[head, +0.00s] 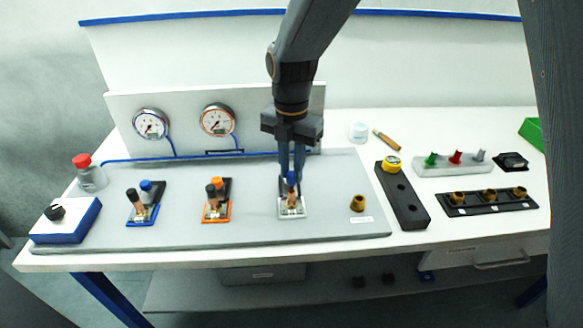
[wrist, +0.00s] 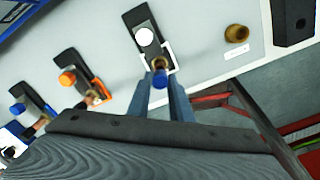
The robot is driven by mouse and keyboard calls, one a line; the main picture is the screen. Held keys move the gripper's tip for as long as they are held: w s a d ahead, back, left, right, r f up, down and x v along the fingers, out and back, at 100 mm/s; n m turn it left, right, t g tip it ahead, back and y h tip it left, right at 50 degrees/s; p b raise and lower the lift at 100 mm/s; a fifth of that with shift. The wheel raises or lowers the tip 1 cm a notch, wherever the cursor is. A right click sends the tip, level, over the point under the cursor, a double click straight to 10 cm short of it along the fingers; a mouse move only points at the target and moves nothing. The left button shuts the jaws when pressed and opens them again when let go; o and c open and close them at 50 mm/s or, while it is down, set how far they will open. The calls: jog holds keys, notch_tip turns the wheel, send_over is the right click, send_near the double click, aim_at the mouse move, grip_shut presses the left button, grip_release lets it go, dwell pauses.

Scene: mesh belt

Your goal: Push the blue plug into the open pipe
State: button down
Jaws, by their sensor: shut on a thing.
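My gripper (head: 291,182) points straight down and is shut on the blue plug (head: 291,176). In the wrist view the fingertips (wrist: 161,88) close around the plug (wrist: 160,79). Directly beneath the plug is an upright copper pipe (head: 291,200) on the white-edged station. The fingers and plug hide most of the pipe's mouth; I cannot tell whether the plug touches it. A black block with a white disc (wrist: 145,37) stands beside this pipe in the wrist view.
A short brass fitting (head: 357,204) stands on the grey board to the right. Orange (head: 217,205) and blue (head: 143,208) stations are left. Gauges (head: 217,119) stand behind. A black holed block (head: 403,195), plug holder (head: 453,168) and brass-fitting rack (head: 489,203) are right.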

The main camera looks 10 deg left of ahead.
aim_at(292, 173)
jog(key=shift+f+b, duration=0.6)
jog(key=shift+f, duration=0.85)
jog(key=c, duration=1.5)
grip_release()
jog(key=shift+r, duration=0.1)
notch_tip(292, 173, up, 8)
jog(key=shift+f+b, duration=0.15)
jog(key=shift+b, duration=1.1)
